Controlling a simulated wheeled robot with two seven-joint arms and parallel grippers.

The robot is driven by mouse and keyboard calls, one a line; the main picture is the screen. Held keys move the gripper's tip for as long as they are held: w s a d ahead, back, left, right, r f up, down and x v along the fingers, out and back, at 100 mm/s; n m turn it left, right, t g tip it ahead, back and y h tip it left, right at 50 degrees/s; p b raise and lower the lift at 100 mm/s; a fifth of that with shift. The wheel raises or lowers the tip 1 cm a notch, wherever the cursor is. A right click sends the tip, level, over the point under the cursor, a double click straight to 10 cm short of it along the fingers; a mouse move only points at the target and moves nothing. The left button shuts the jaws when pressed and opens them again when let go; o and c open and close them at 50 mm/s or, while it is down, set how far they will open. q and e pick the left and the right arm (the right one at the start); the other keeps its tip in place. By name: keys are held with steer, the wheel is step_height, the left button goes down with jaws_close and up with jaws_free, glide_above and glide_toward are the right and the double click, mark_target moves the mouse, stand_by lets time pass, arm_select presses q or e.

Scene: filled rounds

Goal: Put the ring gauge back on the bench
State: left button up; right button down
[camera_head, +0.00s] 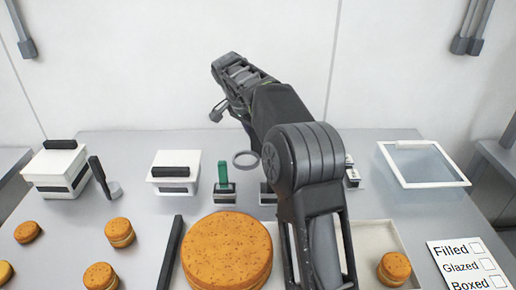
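The ring gauge is probably the thin grey ring (236,163) left of my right arm's elbow. It looks empty. I cannot tell whether it lies on the bench or hangs above it, and part of it may be hidden by the arm. The grey bench (125,150) spans the view. My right arm rises from the bottom centre, and its gripper (220,98) is over the back of the bench, up and left of the ring. Its fingertips are too unclear to tell whether they are open. My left gripper is not in view.
A large brown round (227,250) and a small one (394,267) are in front. Several small rounds (119,232) lie left. White boxes (58,168) (173,172), a green-handled tool (223,178), a glass-topped frame (422,185) and a checklist card (468,266) surround.

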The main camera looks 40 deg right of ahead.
mark_target(255, 141)
steer(key=shift+f, duration=1.9)
steer(key=shift+f, duration=0.2)
steer(key=c, duration=0.9)
jaws_free()
steer(key=shift+r, duration=0.1)
steer(key=shift+o, duration=0.2)
